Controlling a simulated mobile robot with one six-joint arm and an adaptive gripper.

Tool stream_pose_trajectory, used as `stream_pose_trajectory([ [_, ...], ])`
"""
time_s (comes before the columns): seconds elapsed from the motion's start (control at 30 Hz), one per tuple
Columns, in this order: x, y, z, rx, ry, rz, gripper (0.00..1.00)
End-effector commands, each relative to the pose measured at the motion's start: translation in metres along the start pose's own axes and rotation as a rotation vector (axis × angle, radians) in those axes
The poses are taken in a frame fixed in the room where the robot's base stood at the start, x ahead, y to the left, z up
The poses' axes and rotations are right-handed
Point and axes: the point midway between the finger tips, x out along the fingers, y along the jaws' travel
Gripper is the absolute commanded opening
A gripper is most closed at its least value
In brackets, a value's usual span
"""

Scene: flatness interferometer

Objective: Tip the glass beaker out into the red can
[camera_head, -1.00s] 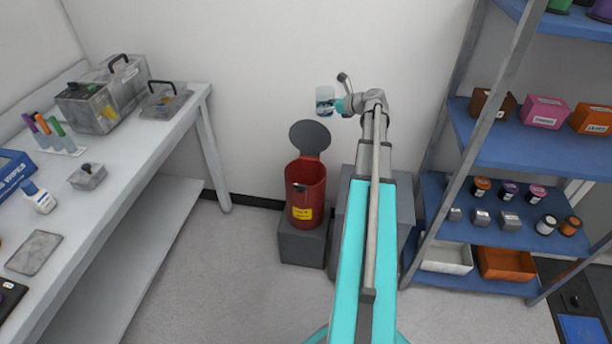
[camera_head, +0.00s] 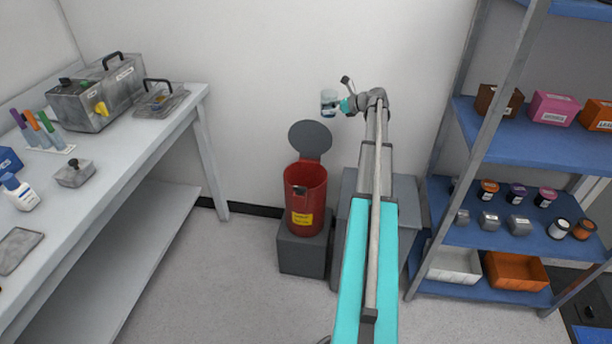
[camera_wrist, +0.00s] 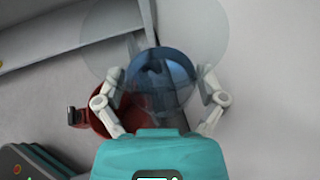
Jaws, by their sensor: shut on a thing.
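The glass beaker (camera_head: 328,103) is clear, with some bluish liquid low in it. It is held upright in the air above the red can, a little to its right. My gripper (camera_head: 344,105) is shut on the beaker from the right. In the wrist view the beaker (camera_wrist: 163,77) sits between the two fingers of my gripper (camera_wrist: 160,95). The red can (camera_head: 305,200) stands below with its round grey lid open and a yellow label on its front. In the wrist view the red can (camera_wrist: 98,122) is partly hidden behind the beaker.
The can stands on a grey block (camera_head: 302,255). A workbench (camera_head: 150,150) with metal boxes and bottles is on the left. A blue shelf rack (camera_head: 560,160) with boxes, jars and bins is on the right. The wall is close behind the can.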

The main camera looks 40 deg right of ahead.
Motion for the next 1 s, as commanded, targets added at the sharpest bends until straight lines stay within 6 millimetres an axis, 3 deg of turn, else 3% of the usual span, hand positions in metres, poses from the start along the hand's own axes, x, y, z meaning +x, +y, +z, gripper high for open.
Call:
stream_pose_trajectory([
  [0.47, 0.001, 0.002, -0.001, -0.031, 0.007, -0.012, 0.34],
  [0.8, 0.005, 0.011, -0.007, -0.177, 0.048, -0.071, 0.34],
  [1.0, 0.002, 0.018, 0.003, -0.294, 0.081, -0.121, 0.34],
])
